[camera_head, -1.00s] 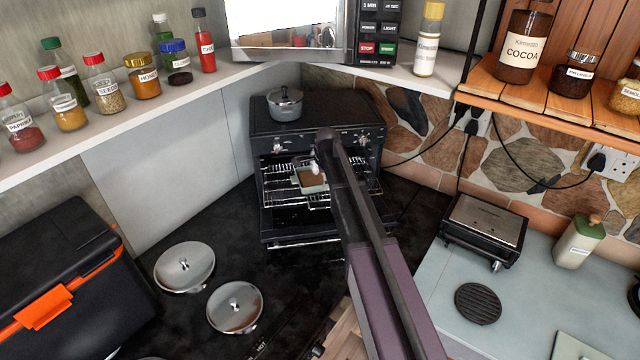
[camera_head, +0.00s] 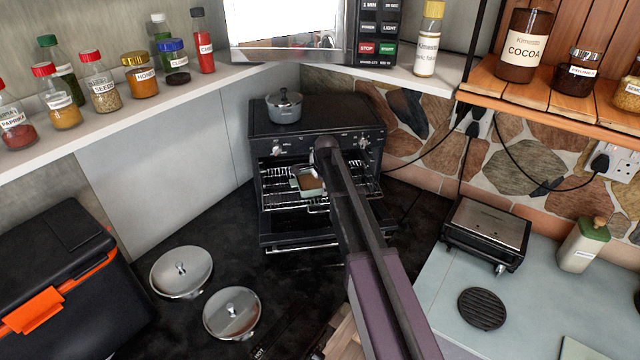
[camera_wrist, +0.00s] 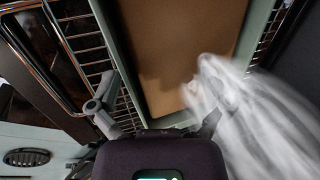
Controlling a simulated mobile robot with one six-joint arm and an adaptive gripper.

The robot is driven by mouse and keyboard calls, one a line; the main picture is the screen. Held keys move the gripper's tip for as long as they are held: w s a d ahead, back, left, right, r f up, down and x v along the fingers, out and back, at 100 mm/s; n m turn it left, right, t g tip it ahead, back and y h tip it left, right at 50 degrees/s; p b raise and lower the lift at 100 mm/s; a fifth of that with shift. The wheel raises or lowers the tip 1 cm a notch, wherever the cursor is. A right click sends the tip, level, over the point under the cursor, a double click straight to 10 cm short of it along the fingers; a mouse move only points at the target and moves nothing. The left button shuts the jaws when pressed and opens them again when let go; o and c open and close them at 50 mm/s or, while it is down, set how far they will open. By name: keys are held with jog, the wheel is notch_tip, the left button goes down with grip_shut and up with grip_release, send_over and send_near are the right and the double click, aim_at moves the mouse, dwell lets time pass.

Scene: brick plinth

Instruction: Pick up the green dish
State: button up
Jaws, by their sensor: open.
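The green dish (camera_head: 308,183) sits on the wire rack of the open black oven (camera_head: 318,113). It is a pale green, rectangular dish with brown contents. In the wrist view its green rim (camera_wrist: 116,40) and brown inside fill the upper middle. My gripper (camera_wrist: 155,117) is open at the near end of the dish, one finger beside its left near corner. The other finger is mostly hidden by a whitish, steam-like blur (camera_wrist: 245,115). I cannot tell whether the fingers touch the dish. In the head view my arm hides most of the gripper.
A grey pot (camera_head: 284,106) stands on the oven. The lowered oven door (camera_head: 300,228) lies below the rack. Two metal lids (camera_head: 181,270) lie on the black counter at left front. A black grill (camera_head: 485,232) stands at right. A shelf with jars runs above left.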

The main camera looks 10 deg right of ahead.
jog(key=c, duration=0.9)
jog(key=shift+s+r, duration=0.1)
jog(key=shift+s, duration=0.1)
grip_shut()
